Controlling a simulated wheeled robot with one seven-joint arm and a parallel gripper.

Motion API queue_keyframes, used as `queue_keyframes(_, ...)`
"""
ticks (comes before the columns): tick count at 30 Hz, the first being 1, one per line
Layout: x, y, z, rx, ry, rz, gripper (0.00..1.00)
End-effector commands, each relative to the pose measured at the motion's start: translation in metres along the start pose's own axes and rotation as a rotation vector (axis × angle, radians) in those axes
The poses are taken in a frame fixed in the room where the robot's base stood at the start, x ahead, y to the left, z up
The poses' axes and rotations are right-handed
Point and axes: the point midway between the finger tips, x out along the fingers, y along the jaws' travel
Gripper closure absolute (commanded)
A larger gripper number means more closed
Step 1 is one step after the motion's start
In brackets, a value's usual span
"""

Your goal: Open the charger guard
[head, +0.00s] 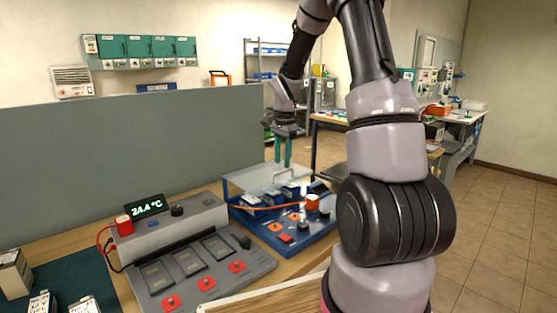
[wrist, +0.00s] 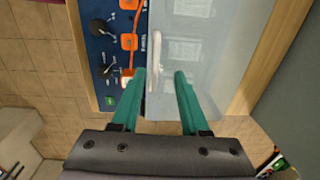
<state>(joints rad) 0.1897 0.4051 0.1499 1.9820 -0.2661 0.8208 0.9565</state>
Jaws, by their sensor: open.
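The charger guard (head: 250,178) is a clear panel that lies lowered over the back part of the blue charger (head: 262,232). In the wrist view the guard (wrist: 200,85) shows as a pale see-through sheet. Its white bar handle (wrist: 154,50) stands near the guard's edge; in the head view the handle (head: 284,176) is just below my fingertips. My gripper (head: 282,162) is open and empty, with its green fingers pointing down. In the wrist view the handle's near end is just ahead of the gap between the fingertips (wrist: 159,74). I see no contact.
A grey charger station (head: 190,262) with a temperature display (head: 148,207) stands left of the blue charger. An orange cable (head: 262,208) runs across the blue charger. A grey partition (head: 130,145) closes the bench behind. Tiled floor lies right of the bench.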

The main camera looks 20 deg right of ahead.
Motion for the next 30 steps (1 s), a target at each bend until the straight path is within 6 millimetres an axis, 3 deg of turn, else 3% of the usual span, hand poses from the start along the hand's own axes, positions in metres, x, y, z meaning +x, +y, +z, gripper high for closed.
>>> queue_keyframes(14,0.0,0.001,-0.001,-0.001,0.001,-0.006,0.55)
queue_keyframes(17,-0.008,0.002,0.001,-0.013,0.007,-0.014,0.55)
queue_keyframes(20,-0.031,0.008,0.008,-0.056,0.022,-0.041,0.55)
queue_keyframes(23,-0.069,0.02,0.021,-0.127,0.047,-0.085,0.55)
queue_keyframes(30,-0.154,0.069,0.064,-0.337,0.118,-0.21,0.55)
